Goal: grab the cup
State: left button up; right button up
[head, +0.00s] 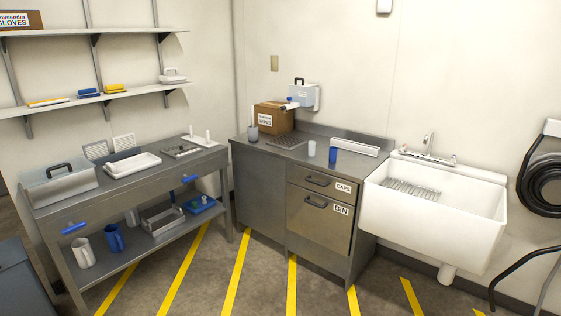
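A small blue cup (332,155) stands upright on the steel counter (262,146), near its front edge. A white cup-like container (312,148) stands just left of it, a little apart. A grey cup-like holder (252,133) with thin items in it stands at the counter's left end. The frame does not show which of these the task means. Neither of my grippers is in view.
A cardboard box (273,117) and a white tray (354,146) stand on the counter. A white sink (433,213) is at right. The left steel table (135,185) holds trays above and a white jug (83,252) and blue jug (114,239) below. Striped floor in front is clear.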

aim_at(311, 145)
jog(key=i+j+z, duration=0.2)
jog(key=i, duration=0.45)
jog(key=i+z, duration=0.15)
jog(key=i, duration=0.45)
